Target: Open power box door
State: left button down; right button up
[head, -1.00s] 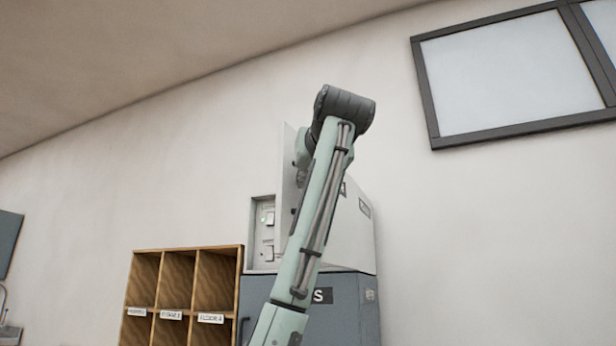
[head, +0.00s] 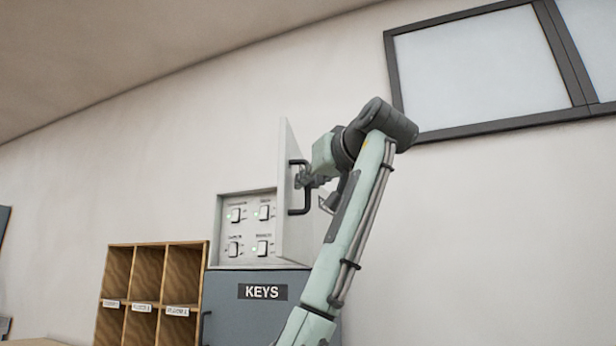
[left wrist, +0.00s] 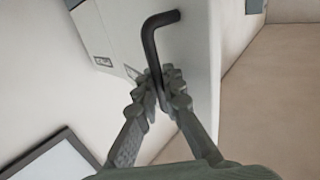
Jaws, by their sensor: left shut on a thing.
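The power box (head: 220,230) is a pale box on top of a grey cabinet against the wall. Its door (head: 285,225) stands swung open, showing a panel of several switches (head: 263,246). A black bar handle (head: 292,207) is on the door; it also shows in the left wrist view (left wrist: 150,42). My left gripper (head: 304,181) is shut on this handle. In the left wrist view its fingers (left wrist: 160,88) close around the handle's bar. My left forearm hides part of the door's right side. My right gripper is in neither view.
A grey cabinet labelled KEYS (head: 230,300) stands below the box. A wooden pigeonhole shelf (head: 203,285) is to its left. A dark-framed window or board (head: 480,70) is on the wall at upper right. The wall left of the box is bare.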

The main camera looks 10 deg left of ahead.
pick_arm(q)
jog(key=shift+d+r, duration=0.1)
jog(key=shift+d, duration=0.1)
dwell(0.3)
jog(key=c, duration=1.9)
grip_release()
jog(key=shift+w, duration=0.1)
jog(key=v, duration=1.2)
